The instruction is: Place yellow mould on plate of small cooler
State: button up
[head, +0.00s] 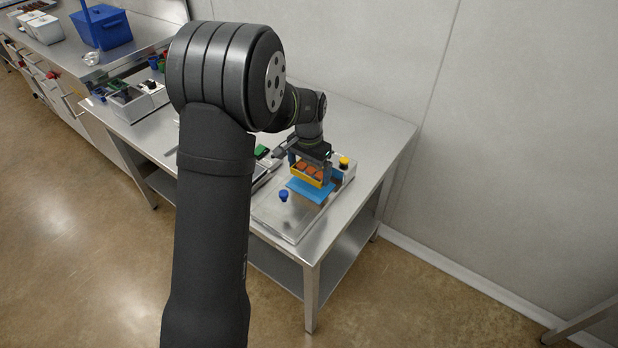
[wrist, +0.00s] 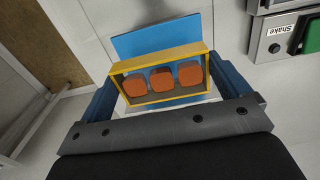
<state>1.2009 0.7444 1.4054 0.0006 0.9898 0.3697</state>
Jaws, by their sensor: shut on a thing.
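The yellow mould (head: 297,177) is a rectangular frame holding three orange-brown blocks. It also shows in the wrist view (wrist: 205,50), between the blue fingers. My gripper (head: 310,166) is shut on it, with one finger at each short end; the gripper also shows in the wrist view (wrist: 168,88). A flat blue plate (head: 312,191) lies below the mould, and the mould covers part of it. The plate also shows in the wrist view (wrist: 150,38), sticking out beyond the mould's far side. The mould looks held above the plate; the exact gap cannot be told.
A blue knob (head: 283,195) stands on the steel surface beside the plate. A yellow button (head: 343,162) is on a grey box behind it. White bins (head: 135,102) stand farther left.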

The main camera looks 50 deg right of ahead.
aim_at(309, 171)
jog(key=shift+f, duration=1.85)
jog(key=shift+f, duration=0.1)
jog(key=o, duration=0.7)
notch_tip(309, 171, up, 12)
jog(key=shift+r, duration=0.15)
